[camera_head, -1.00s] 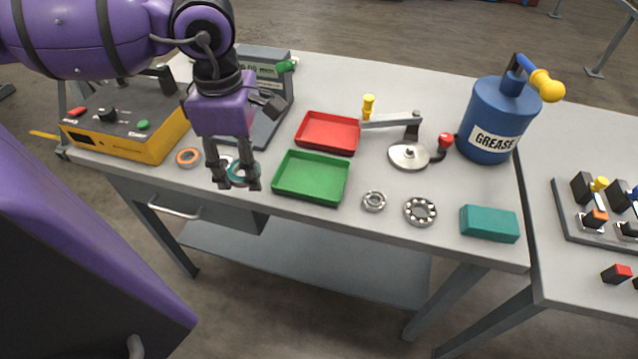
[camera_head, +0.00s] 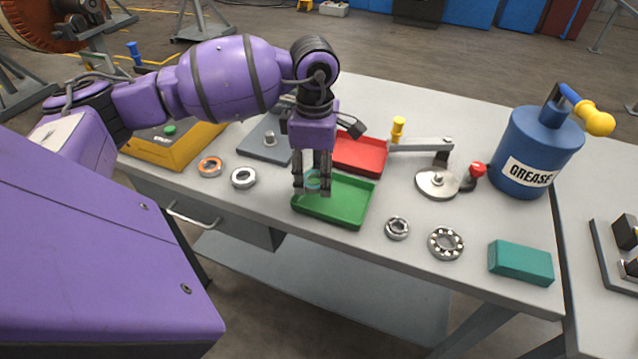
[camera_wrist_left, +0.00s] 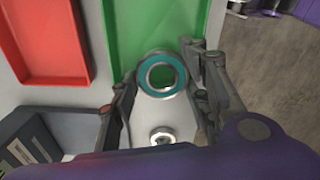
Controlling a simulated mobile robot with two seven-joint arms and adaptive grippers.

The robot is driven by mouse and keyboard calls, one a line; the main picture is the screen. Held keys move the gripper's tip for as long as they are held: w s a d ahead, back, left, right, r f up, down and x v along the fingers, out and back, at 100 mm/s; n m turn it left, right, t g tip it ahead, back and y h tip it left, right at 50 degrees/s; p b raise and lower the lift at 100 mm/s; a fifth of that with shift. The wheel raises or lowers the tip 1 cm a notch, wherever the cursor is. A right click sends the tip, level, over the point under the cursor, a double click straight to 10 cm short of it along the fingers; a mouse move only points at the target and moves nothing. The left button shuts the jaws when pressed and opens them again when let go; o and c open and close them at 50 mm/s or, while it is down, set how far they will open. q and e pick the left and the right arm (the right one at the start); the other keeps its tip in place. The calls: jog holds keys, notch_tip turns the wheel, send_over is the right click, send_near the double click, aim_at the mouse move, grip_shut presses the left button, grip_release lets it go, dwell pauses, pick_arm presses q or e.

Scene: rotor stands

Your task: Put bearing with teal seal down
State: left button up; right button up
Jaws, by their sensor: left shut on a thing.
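The bearing with teal seal (camera_head: 313,183) is between the fingertips of my left gripper (camera_head: 312,190), over the left part of the green tray (camera_head: 345,207) in the head view. In the left wrist view the bearing (camera_wrist_left: 162,56) is a metal ring with a teal face. My left gripper (camera_wrist_left: 158,96) is shut on it, one finger on each side. There the ring overlaps the near edge of the green tray (camera_wrist_left: 150,25). Its height above the tray is hard to tell. The fingers partly hide the bearing in the head view. My right gripper is not in view.
A red tray (camera_head: 362,155) lies behind the green one. An orange-ringed bearing (camera_head: 210,158) and a plain bearing (camera_head: 243,169) lie to the left. Two bare bearings (camera_head: 397,219) (camera_head: 446,230), a teal block (camera_head: 520,262) and a grease drum (camera_head: 535,150) stand right.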

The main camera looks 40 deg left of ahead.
aim_at(319, 185)
pick_arm(q)
jog(key=shift+w+d+f, duration=0.1)
jog(key=shift+w+f, duration=0.25)
jog(key=shift+f, duration=0.05)
jog(key=shift+w+f, duration=0.2)
jog(key=shift+f, duration=1.85)
jog(key=o, duration=0.9)
jog(key=shift+c, duration=0.2)
jog(key=shift+r, duration=0.15)
notch_tip(319, 185, up, 12)
jog(key=shift+r, duration=0.15)
